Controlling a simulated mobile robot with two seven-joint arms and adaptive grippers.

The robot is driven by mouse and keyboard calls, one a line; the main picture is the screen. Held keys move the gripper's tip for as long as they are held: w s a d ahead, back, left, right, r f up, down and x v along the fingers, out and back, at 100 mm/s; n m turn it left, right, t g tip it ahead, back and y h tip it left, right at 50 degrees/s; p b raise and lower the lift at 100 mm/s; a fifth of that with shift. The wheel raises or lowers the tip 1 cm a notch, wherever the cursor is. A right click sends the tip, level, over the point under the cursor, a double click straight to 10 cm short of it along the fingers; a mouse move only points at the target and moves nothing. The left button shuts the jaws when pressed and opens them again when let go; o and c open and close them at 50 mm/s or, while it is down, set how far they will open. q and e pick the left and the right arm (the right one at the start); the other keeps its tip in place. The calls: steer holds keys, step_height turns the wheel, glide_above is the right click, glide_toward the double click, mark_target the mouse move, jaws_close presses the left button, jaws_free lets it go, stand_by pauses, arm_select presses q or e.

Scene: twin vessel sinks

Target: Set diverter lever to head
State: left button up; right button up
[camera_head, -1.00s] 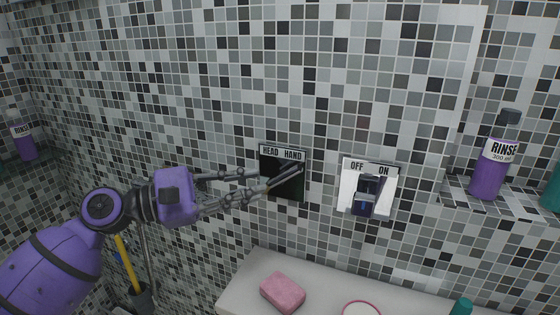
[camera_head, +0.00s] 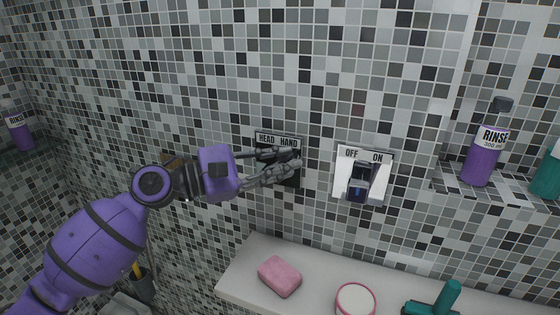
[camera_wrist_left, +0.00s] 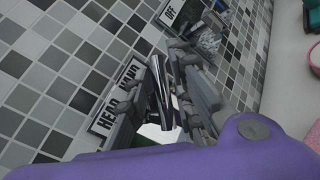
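The diverter plate (camera_head: 267,141), dark and labelled HEAD on the left and HAND on the right, is on the tiled wall. My left gripper (camera_head: 294,162) is in front of it, its fingers mostly covering the panel and pointing right. In the wrist view a shiny metal lever (camera_wrist_left: 158,92) stands between the two fingers of my left gripper (camera_wrist_left: 163,62), below the HAND label. The fingers lie close along it; whether they press on it cannot be told. The lever is hidden behind the fingers in the head view. My right gripper is out of view.
An OFF/ON plate (camera_head: 377,157) with a dark lever (camera_head: 359,183) is just right of the diverter. Purple RINSE (camera_head: 481,161) and teal (camera_head: 548,176) bottles stand on the right shelf. Pink soap (camera_head: 280,277) and a round pink-rimmed dish (camera_head: 355,300) lie on the ledge below.

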arm_select(q)
jaws_close()
steer(key=shift+a, duration=0.1)
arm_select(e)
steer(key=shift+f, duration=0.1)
arm_select(q)
steer(key=a+n+t+y+b, duration=0.1)
steer(key=n+t+y+b, duration=0.1)
steer(key=n+t, duration=0.4)
steer(key=w+a+f+n+t+y+b, duration=0.1)
steer(key=n+t, duration=0.5)
steer(key=n, duration=0.6)
steer(key=a+n+t+y+b, duration=0.3)
steer(key=n+t+y+b, duration=0.2)
steer(key=n, duration=0.4)
steer(key=shift+w+a+f+t, duration=0.25)
steer(key=shift+w+t, duration=0.15)
steer(key=shift+t, duration=0.3)
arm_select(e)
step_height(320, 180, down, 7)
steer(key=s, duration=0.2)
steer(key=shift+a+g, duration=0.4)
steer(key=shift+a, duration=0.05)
arm_select(q)
steer(key=shift+n, duration=0.4)
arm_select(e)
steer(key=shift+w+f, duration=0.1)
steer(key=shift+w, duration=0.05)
